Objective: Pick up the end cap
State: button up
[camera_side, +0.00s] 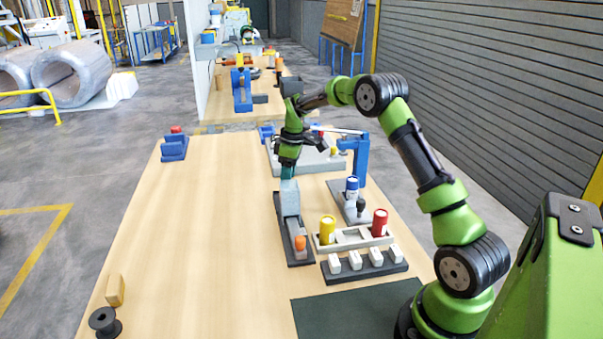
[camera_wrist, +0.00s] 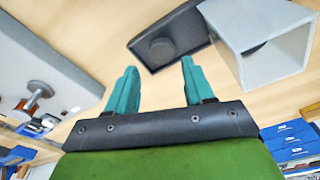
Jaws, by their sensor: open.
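My gripper (camera_side: 288,172) points down just above a pale grey block (camera_side: 290,198) on a long dark tray (camera_side: 282,222). In the wrist view, my two teal fingers (camera_wrist: 158,66) are apart with nothing between them. Beyond their tips is a dark plate (camera_wrist: 192,22) with a round black disc (camera_wrist: 160,48) on it. A pale grey, open-ended square box (camera_wrist: 280,58) stands to the right of the fingers. I cannot tell for certain which part is the end cap. An orange cylinder (camera_side: 300,242) stands at the tray's near end.
Right of the tray, a pale rack (camera_side: 352,238) holds yellow (camera_side: 327,229) and red (camera_side: 379,222) cylinders. Several white blocks sit on a dark base (camera_side: 365,268). A blue post (camera_side: 361,160) stands behind. The table's left side is mostly clear, with a black spool (camera_side: 104,321) near the front.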

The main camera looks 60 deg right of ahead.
jog(key=f, duration=0.5)
jog(key=shift+w+a+f, duration=0.15)
jog(key=shift+w+a, duration=0.1)
jog(key=shift+a, duration=0.05)
jog(key=c, duration=0.8)
notch_tip(320, 180, up, 18)
dwell(0.4)
